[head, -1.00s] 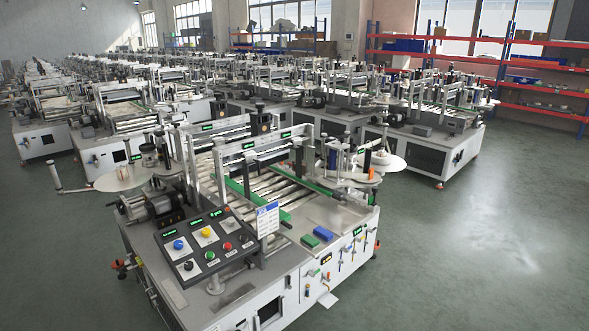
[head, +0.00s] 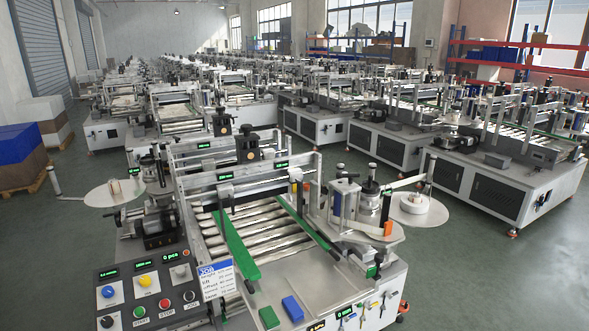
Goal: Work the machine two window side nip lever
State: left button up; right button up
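The nearest labelling machine (head: 185,190) fills the lower middle of the head view. It has a control panel (head: 148,290) with blue, yellow, green, red and black knobs and buttons, a bed of rollers, green guide rails (head: 238,248) and a reel disc on each side. Small coloured levers (head: 372,304) show on its front face at the lower right, partly cut off by the frame edge. I cannot tell which lever is the nip lever, nor which machine is number two. Neither of my grippers is in view.
Rows of similar machines (head: 470,160) stand behind and to the right. Stacked boxes on pallets (head: 22,155) stand at the left. Shelving (head: 520,55) and windows (head: 370,18) line the back right. Green floor (head: 490,265) is clear at the right, with an aisle at the left.

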aim_at(351, 177)
jog(key=i+l+u, duration=0.2)
jog(key=i+l, duration=0.25)
jog(key=l, duration=0.2)
jog(key=i+l, duration=0.2)
jog(key=i+l+u, duration=0.15)
jog(key=l, duration=0.3)
jog(key=i+l+u, duration=0.1)
jog(key=l, duration=0.25)
jog(key=i+l+u, duration=0.1)
jog(key=i+l, duration=0.35)
jog(key=l, duration=0.35)
jog(key=i+l+u, duration=0.4)
jog(key=l, duration=1.5)
jog(key=l+u, duration=0.4)
jog(key=l, duration=1.5)
jog(key=l+u, duration=0.3)
jog(key=l, duration=1.05)
jog(key=l+u, duration=0.3)
jog(key=l, duration=1.1)
jog(key=i+l+u, duration=0.1)
jog(key=l, duration=0.2)
jog(key=i+l, duration=0.2)
jog(key=i+l+u, duration=0.15)
jog(key=l, duration=0.3)
jog(key=i+l, duration=0.15)
jog(key=l, duration=0.15)
jog(key=i+l+u, duration=0.25)
jog(key=i+l, duration=0.15)
jog(key=i, duration=0.25)
